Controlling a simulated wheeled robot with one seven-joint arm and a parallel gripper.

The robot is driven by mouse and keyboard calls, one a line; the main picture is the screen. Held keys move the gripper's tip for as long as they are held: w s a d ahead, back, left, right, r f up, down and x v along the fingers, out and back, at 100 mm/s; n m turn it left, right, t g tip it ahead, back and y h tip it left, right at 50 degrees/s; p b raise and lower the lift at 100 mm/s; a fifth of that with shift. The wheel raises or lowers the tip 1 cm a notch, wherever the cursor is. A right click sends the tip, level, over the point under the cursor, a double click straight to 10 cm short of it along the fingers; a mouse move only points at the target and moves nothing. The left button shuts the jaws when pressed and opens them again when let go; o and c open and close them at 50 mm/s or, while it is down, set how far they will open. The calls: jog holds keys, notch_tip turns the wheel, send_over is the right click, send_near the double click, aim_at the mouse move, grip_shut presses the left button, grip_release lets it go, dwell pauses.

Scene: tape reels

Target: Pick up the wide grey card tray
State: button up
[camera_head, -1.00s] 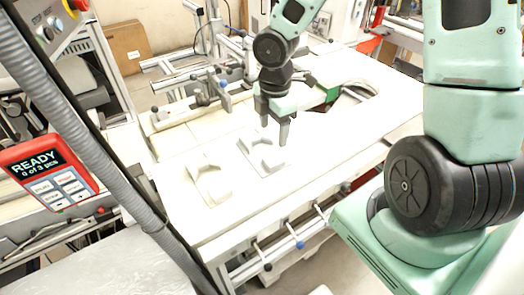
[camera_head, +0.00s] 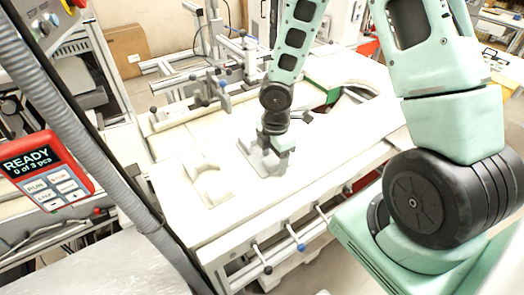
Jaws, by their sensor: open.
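A pale grey tray-like piece (camera_head: 257,162), which looks like the wide grey card tray, lies on the white table. My gripper (camera_head: 277,151) is low over its right part, pointing down, with its jaws open. The gripper covers part of the piece, and I cannot tell whether the fingers touch it or stand around its raised part. A second, cream-white piece (camera_head: 210,184) of similar form lies apart from it, to the left and nearer the front.
The white table (camera_head: 240,215) is clear in front of and to the right of the pieces. Metal rails and clamps (camera_head: 215,92) stand along its back. A red control pendant (camera_head: 45,172) reading READY and a grey hose (camera_head: 75,110) are at the left.

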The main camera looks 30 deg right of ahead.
jog(key=c, duration=1.2)
